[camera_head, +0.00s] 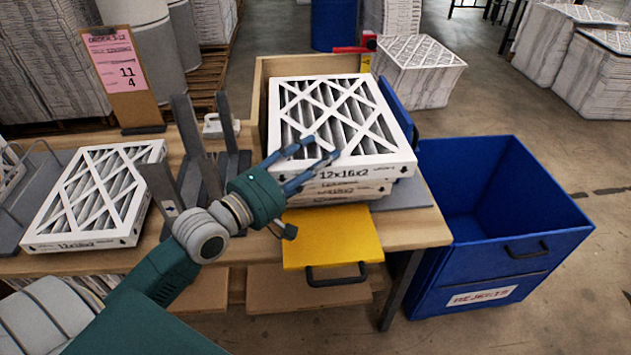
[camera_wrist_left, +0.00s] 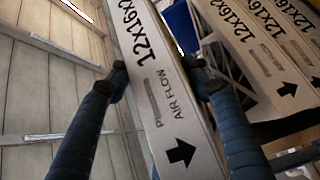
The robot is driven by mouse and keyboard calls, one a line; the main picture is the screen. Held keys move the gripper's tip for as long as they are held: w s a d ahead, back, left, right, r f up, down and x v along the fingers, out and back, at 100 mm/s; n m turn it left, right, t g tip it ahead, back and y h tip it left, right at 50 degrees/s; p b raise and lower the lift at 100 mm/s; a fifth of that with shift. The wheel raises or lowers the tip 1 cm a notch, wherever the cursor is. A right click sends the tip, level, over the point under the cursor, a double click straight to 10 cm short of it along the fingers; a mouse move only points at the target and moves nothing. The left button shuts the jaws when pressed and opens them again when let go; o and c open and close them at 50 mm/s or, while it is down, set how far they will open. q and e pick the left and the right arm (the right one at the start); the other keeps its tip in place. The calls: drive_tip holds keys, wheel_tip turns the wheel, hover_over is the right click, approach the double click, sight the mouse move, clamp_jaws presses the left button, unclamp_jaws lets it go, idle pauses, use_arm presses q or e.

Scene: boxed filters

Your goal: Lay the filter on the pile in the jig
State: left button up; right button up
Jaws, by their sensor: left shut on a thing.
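My left gripper (camera_head: 312,160) is shut on a white-framed filter (camera_head: 345,118) with grey pleats and "12x16x2" on its edge. The filter is over the pile (camera_head: 345,190) in the jig (camera_head: 262,90). In the left wrist view, the fingers (camera_wrist_left: 156,68) straddle the edge of the held filter (camera_wrist_left: 160,95), marked "AIR FLOW" with an arrow. The pile's printed edges (camera_wrist_left: 265,50) show to its right, with a gap between that holds one finger. How far the filter is above the pile is unclear in the head view. My right gripper is not in view.
Another filter (camera_head: 95,195) lies at the bench's left, beside grey upright dividers (camera_head: 200,150). A yellow plate with a handle (camera_head: 330,240) sticks out in front of the jig. A blue rejects bin (camera_head: 500,225) stands right. A clipboard (camera_head: 120,75) stands at the back left.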

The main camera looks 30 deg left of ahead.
use_arm(q)
wheel_tip(320, 180, down, 3)
drive_tip(key=shift+r, duration=0.15)
wheel_tip(320, 180, down, 4)
drive_tip(key=o, duration=1.1)
drive_tip(key=shift+o, duration=0.9)
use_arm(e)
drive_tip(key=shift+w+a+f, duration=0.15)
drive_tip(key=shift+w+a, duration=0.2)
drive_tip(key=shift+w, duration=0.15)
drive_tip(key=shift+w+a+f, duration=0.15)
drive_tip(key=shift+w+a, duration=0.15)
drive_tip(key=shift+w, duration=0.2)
use_arm(q)
drive_tip(key=b+v, duration=0.2)
drive_tip(key=v, duration=1)
drive_tip(key=shift+r, duration=0.2)
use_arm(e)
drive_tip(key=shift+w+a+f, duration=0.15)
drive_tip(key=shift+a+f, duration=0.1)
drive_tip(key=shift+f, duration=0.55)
